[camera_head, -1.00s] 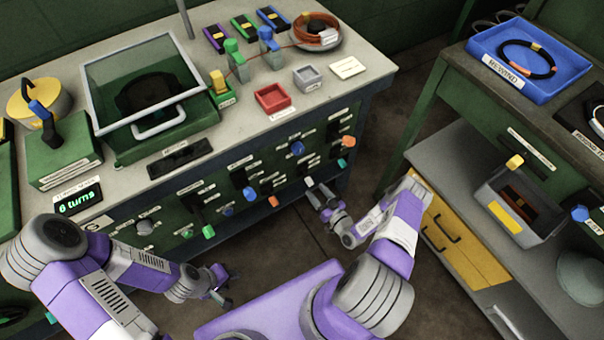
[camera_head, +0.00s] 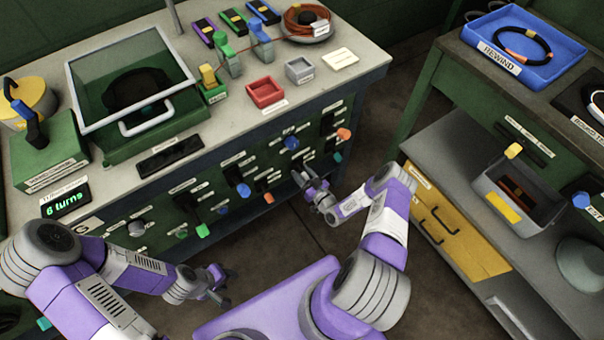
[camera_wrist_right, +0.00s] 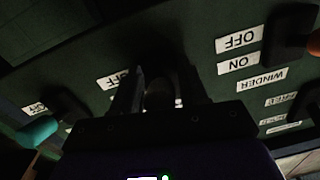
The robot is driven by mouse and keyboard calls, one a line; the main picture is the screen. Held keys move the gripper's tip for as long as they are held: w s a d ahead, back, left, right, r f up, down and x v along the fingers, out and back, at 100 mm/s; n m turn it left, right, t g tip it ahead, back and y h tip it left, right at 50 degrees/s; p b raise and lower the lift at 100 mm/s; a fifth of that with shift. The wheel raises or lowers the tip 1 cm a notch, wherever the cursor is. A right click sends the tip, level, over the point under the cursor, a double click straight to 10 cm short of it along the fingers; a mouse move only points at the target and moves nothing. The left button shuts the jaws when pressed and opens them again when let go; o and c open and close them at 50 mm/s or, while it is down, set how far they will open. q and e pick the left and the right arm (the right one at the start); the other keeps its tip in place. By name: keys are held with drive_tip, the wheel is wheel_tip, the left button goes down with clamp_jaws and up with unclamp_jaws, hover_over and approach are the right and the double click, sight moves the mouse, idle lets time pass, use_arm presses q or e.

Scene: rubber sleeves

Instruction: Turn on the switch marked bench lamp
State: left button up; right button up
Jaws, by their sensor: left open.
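The green switch panel (camera_head: 232,168) on the bench front carries several levers with coloured ends and small white labels. No label that I can read says bench lamp. My right gripper (camera_head: 303,179) is at the panel, between an orange-ended lever (camera_head: 268,198) and a teal-ended one (camera_head: 338,157). In the right wrist view its fingers (camera_wrist_right: 158,92) stand apart around a dark grey rounded thing; a grip on it is unclear. An OFF label (camera_wrist_right: 119,78) is partly hidden beside them. My left gripper (camera_head: 221,286) is open and empty, low in front of the bench.
In the right wrist view, a WINDER label (camera_wrist_right: 262,80) stands below OFF and ON labels. The bench top (camera_head: 345,78) holds red and grey trays and a glass-lidded box. A side bench with a blue REWIND tray (camera_head: 525,70) stands right. Floor between is clear.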

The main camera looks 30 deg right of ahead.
clamp_jaws()
drive_tip(key=shift+s+r+g+p, duration=0.1)
drive_tip(key=shift+r+g+p, duration=0.35)
drive_tip(key=shift+p, duration=0.45)
drive_tip(key=g+p, duration=0.1)
drive_tip(key=p, duration=0.1)
drive_tip(key=g+p, duration=0.1)
drive_tip(key=g, duration=0.1)
drive_tip(key=shift+s+r+p, duration=0.1)
drive_tip(key=shift+r+p, duration=0.3)
drive_tip(key=shift+r+g+h+p, duration=0.15)
drive_tip(key=shift+g+h+p, duration=0.15)
drive_tip(key=shift+g+p, duration=0.7)
drive_tip(key=shift+s+g+p, duration=0.1)
drive_tip(key=shift+g+p, duration=0.3)
drive_tip(key=shift+g, duration=0.55)
drive_tip(key=shift+o, duration=1.2)
unclamp_jaws()
drive_tip(key=shift+r, duration=0.1)
